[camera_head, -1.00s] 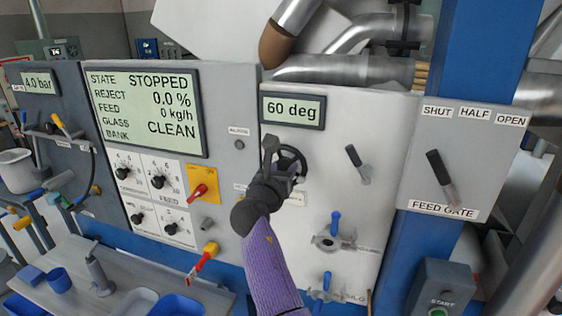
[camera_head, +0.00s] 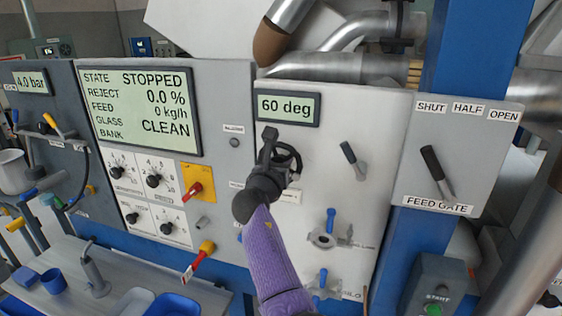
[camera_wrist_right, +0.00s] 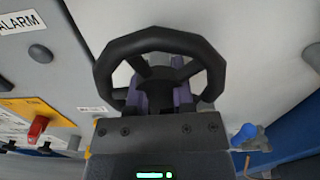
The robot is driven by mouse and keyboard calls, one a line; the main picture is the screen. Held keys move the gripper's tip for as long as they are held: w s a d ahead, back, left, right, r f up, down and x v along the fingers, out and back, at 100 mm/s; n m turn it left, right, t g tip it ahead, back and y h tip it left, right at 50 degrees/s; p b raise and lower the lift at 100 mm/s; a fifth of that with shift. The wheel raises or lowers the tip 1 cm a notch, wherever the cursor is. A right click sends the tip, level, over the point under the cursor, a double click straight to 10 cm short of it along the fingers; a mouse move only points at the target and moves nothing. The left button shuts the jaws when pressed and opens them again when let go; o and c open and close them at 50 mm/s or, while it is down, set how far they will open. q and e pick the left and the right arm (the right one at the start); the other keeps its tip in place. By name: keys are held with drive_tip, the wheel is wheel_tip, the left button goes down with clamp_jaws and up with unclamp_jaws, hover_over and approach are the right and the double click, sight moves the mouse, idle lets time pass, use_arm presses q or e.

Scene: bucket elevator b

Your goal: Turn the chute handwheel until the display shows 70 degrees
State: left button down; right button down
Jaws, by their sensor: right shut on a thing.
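The black chute handwheel (camera_head: 287,157) is mounted on the light grey panel below a small display (camera_head: 289,107) that reads 60 deg. My right gripper (camera_head: 272,160) is at the handwheel, its arm rising from below, and hides the wheel's left part in the head view. In the right wrist view the handwheel (camera_wrist_right: 160,42) fills the upper middle, and the right gripper's fingers (camera_wrist_right: 160,97) are shut on it near its hub and lower rim. My left gripper is not in view.
A large display (camera_head: 140,105) to the left reads STOPPED, 0.0 %, 0 kg/h and CLEAN. The feed gate lever (camera_head: 434,165) is farther right. Blue bins (camera_head: 173,304) stand at lower left.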

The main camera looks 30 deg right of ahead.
drive_tip(key=shift+m, duration=0.3)
drive_tip(key=m, duration=0.3)
drive_tip(key=m+b, duration=0.1)
drive_tip(key=m, duration=0.1)
drive_tip(key=shift+f+m, duration=0.1)
drive_tip(key=shift+m, duration=0.2)
drive_tip(key=m+b, duration=0.2)
drive_tip(key=m, duration=0.3)
drive_tip(key=shift+m, duration=0.3)
drive_tip(key=m+b, duration=0.3)
drive_tip(key=m, duration=0.3)
drive_tip(key=shift+f+b, duration=0.1)
drive_tip(key=shift+b, duration=0.3)
drive_tip(key=m+b, duration=0.2)
drive_tip(key=m, duration=0.2)
drive_tip(key=shift+m+b, duration=0.35)
drive_tip(key=shift+m, duration=0.05)
drive_tip(key=shift+m+b, duration=0.35)
drive_tip(key=shift+m, duration=0.25)
